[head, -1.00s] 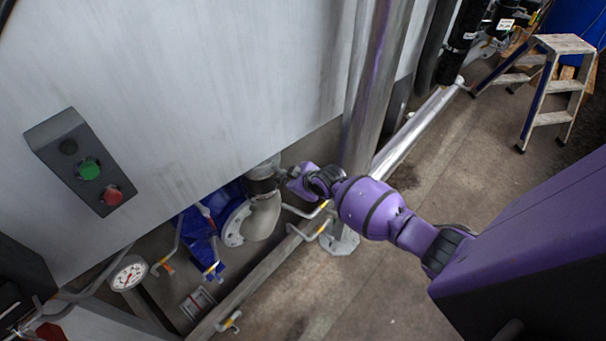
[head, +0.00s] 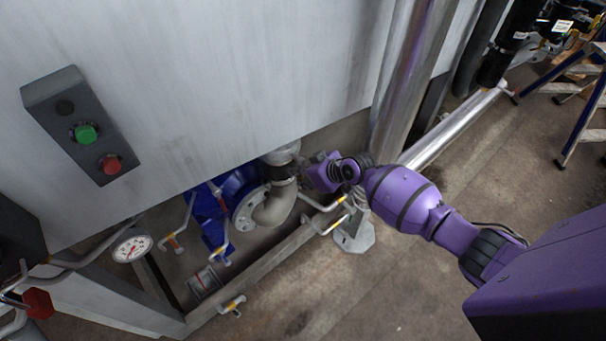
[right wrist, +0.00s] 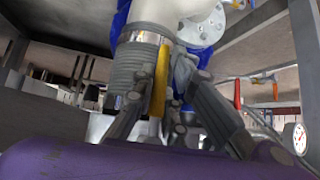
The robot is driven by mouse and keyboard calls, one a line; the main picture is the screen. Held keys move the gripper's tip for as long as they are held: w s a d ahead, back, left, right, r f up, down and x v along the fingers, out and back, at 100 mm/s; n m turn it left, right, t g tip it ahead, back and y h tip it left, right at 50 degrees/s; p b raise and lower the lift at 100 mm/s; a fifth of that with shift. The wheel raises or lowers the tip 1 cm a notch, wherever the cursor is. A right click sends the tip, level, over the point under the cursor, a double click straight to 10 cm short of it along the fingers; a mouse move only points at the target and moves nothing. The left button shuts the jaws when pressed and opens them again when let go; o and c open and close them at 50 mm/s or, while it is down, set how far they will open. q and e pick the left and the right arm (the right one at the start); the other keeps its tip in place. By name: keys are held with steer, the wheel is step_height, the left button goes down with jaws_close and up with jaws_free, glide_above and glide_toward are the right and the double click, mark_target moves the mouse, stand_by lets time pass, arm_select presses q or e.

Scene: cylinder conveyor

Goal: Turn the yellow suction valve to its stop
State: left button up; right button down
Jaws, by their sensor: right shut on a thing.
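The yellow suction valve handle (right wrist: 158,82) shows in the right wrist view as an upright narrow yellow bar. It stands in front of a ribbed grey pipe fitting (right wrist: 137,65). My right gripper (right wrist: 164,75) is shut on this handle, with one finger on each side of it. In the head view my right gripper (head: 306,171) is beside the grey pipe elbow (head: 275,205) at the blue pump (head: 235,185). There the yellow handle is hidden or too small to tell, and the fingertips are hard to make out. My left gripper is out of view.
A frame rail (head: 255,272) with bent handles runs below the pump. A thick upright pipe (head: 405,85) stands right of my right gripper. A button box (head: 80,125) and gauge (head: 132,246) are left. A stepladder (head: 578,105) stands far right. Floor is clear at front.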

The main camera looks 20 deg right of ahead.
steer(key=shift+a, duration=0.2)
steer(key=c, duration=1.7)
jaws_free()
steer(key=shift+c, duration=0.2)
steer(key=shift+d, duration=0.15)
steer(key=v, duration=1.2)
